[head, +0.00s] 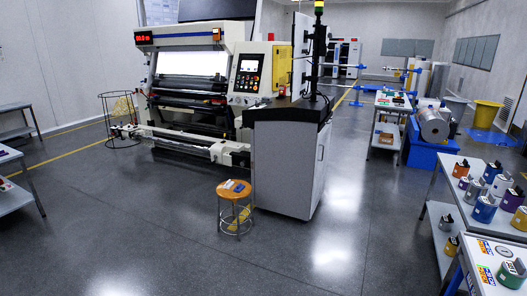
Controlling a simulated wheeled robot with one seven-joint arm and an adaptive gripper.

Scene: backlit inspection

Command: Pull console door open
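The console (282,165) is a pale grey cabinet with a black top, standing near the middle of the head view. The console door (319,175) is the narrow panel on its right side, seen at a steep angle. A small dark handle (320,152) shows on that panel. The door looks shut, flush with the cabinet. My gripper is not in view, so its distance from the handle cannot be told.
An orange-topped stool (235,190) stands just in front of the console. A large inspection machine (190,80) is behind it to the left. A table with several cans (485,209) is at the right. The floor (350,230) right of the console is clear.

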